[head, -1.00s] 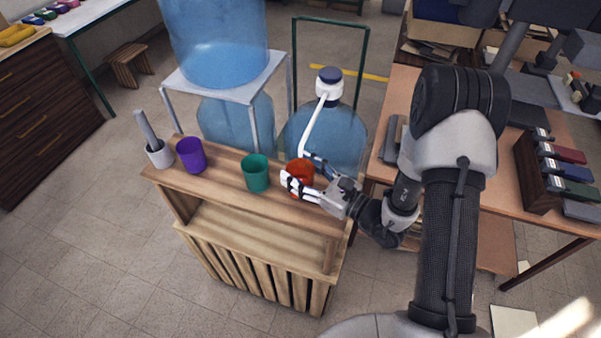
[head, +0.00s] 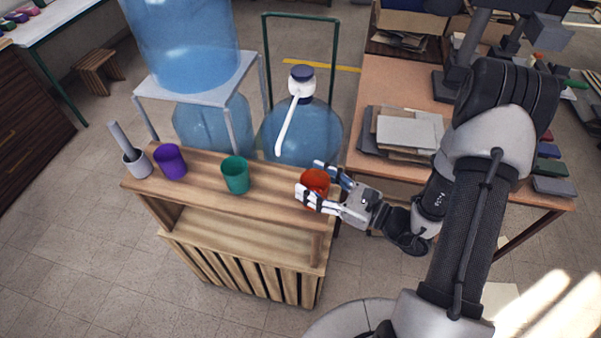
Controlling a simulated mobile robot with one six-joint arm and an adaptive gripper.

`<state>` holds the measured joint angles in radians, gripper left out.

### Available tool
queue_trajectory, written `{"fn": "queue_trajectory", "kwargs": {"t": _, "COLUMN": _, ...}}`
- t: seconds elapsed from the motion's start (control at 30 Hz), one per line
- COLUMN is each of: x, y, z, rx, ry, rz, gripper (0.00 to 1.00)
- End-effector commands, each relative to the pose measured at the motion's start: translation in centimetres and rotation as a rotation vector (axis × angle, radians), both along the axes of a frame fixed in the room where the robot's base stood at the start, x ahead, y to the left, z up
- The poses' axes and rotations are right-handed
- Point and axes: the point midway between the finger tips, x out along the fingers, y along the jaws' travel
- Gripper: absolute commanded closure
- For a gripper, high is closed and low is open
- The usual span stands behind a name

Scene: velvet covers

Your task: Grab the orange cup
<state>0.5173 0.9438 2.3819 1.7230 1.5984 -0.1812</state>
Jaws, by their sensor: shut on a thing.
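The orange cup (head: 316,180) is upright at the right end of the wooden stand's top (head: 277,192). My gripper (head: 314,181) reaches in from the right, with one finger on the near side of the cup and the other on its far side. It is shut on the cup. The lower part of the cup is partly hidden by the near finger, and I cannot tell whether its base touches the stand.
A green cup (head: 235,175), a purple cup (head: 171,161) and a grey mortar with pestle (head: 136,162) stand to the left on the same top. A large blue water bottle (head: 300,135) stands behind. A desk with papers (head: 405,131) is at right.

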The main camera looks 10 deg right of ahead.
Motion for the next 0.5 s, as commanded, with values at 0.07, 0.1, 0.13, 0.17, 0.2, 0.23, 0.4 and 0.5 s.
{"fn": "queue_trajectory", "kwargs": {"t": 0.07, "x": -0.6, "y": -1.0, "z": 0.1, "rx": 0.000, "ry": 0.000, "rz": -0.005, "gripper": 0.74}}
{"fn": "queue_trajectory", "kwargs": {"t": 0.1, "x": -0.9, "y": -1.4, "z": 0.1, "rx": 0.000, "ry": 0.000, "rz": -0.005, "gripper": 0.74}}
{"fn": "queue_trajectory", "kwargs": {"t": 0.13, "x": -1.2, "y": -1.7, "z": 0.1, "rx": 0.001, "ry": -0.001, "rz": -0.005, "gripper": 0.74}}
{"fn": "queue_trajectory", "kwargs": {"t": 0.17, "x": -1.4, "y": -2.0, "z": 0.1, "rx": 0.000, "ry": -0.001, "rz": -0.005, "gripper": 0.74}}
{"fn": "queue_trajectory", "kwargs": {"t": 0.2, "x": -1.7, "y": -2.3, "z": 0.1, "rx": 0.001, "ry": -0.002, "rz": -0.004, "gripper": 0.74}}
{"fn": "queue_trajectory", "kwargs": {"t": 0.23, "x": -1.9, "y": -2.6, "z": 0.1, "rx": 0.000, "ry": -0.001, "rz": -0.005, "gripper": 0.74}}
{"fn": "queue_trajectory", "kwargs": {"t": 0.4, "x": -3.0, "y": -3.9, "z": 0.1, "rx": -0.001, "ry": -0.001, "rz": -0.003, "gripper": 0.74}}
{"fn": "queue_trajectory", "kwargs": {"t": 0.5, "x": -3.5, "y": -4.6, "z": 0.1, "rx": 0.000, "ry": -0.001, "rz": -0.003, "gripper": 0.74}}
